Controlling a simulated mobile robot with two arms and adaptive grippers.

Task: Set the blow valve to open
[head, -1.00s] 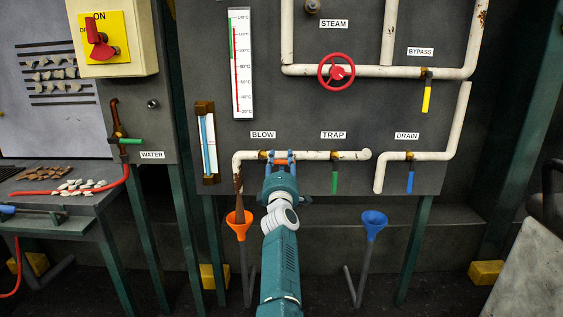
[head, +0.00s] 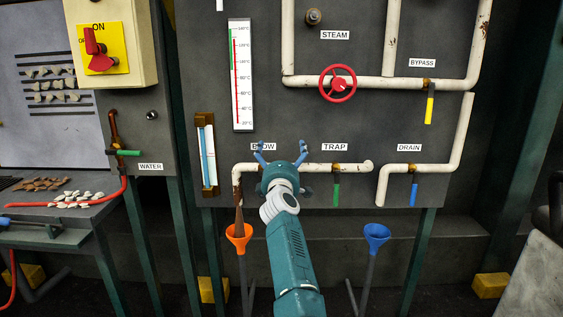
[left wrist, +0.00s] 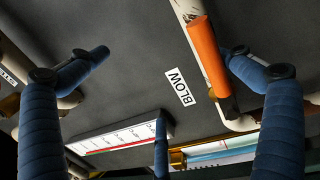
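My left gripper (head: 282,150) is in front of the BLOW pipe on the grey panel, its fingers spread wide and empty. It hides most of the blow valve in the head view; only a brass bit (head: 262,167) shows beside it. In the left wrist view the orange blow valve handle (left wrist: 210,65) lies roughly along the white pipe. It is between the spread blue fingers, close to the right one; whether they touch I cannot tell. The BLOW label (left wrist: 180,87) is beside it. My right gripper is not in view.
The TRAP valve's green handle (head: 336,195) and the DRAIN valve's blue handle (head: 414,194) hang down to the right. A red STEAM wheel (head: 338,83) is above. An orange funnel (head: 239,237) and a blue funnel (head: 376,236) stand below the pipes.

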